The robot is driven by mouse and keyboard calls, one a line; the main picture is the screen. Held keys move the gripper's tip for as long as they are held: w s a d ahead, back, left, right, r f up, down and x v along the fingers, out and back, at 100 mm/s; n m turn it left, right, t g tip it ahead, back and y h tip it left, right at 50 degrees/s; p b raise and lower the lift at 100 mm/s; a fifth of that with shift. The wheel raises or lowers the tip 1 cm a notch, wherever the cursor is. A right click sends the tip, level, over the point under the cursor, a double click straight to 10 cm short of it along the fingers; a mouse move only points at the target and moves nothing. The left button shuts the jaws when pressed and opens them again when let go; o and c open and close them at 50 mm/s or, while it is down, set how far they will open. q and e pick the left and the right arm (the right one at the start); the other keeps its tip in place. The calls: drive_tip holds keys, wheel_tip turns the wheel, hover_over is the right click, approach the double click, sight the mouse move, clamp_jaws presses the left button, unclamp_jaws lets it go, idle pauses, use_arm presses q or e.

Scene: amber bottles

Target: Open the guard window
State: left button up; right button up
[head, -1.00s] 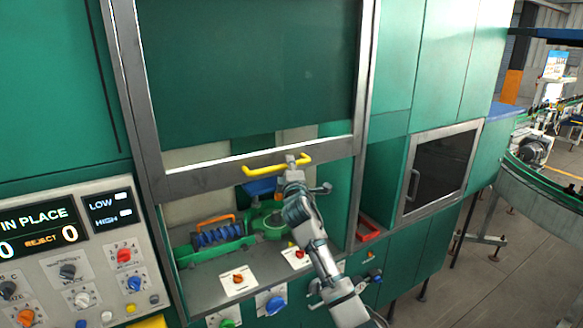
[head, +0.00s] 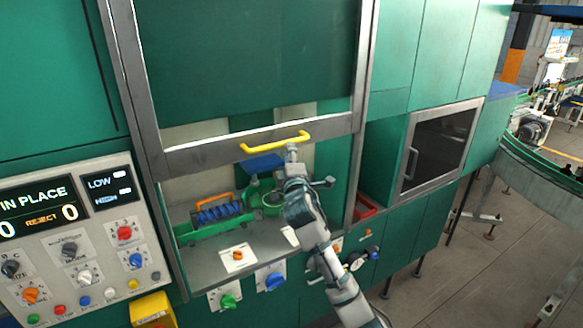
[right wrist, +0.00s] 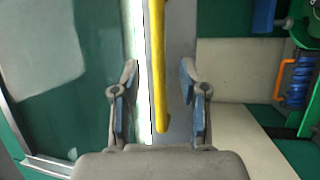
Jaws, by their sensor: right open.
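The guard window (head: 250,65) is a dark green pane in a grey metal frame. Its bottom rail stands above an open gap into the machine. A yellow bar handle (head: 262,145) is fixed on that rail. My right gripper (head: 291,152) is just below the handle's right part in the head view. In the right wrist view the open gripper (right wrist: 158,72) has one finger on each side of the yellow handle (right wrist: 157,50), with space on both sides. Whether the handle lies fully between the fingers in depth I cannot tell. My left gripper is not in view.
Inside the gap sit a green fixture with an orange handle (head: 207,198) and blue parts. A control panel (head: 85,240) with knobs is at left. A second dark window (head: 440,160) is at right, beside open floor.

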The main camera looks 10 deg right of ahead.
drive_tip(key=s, duration=0.2)
drive_tip(key=s+f, duration=0.1)
drive_tip(key=s, duration=0.2)
drive_tip(key=shift+a, duration=0.2)
drive_tip(key=shift+f, duration=0.1)
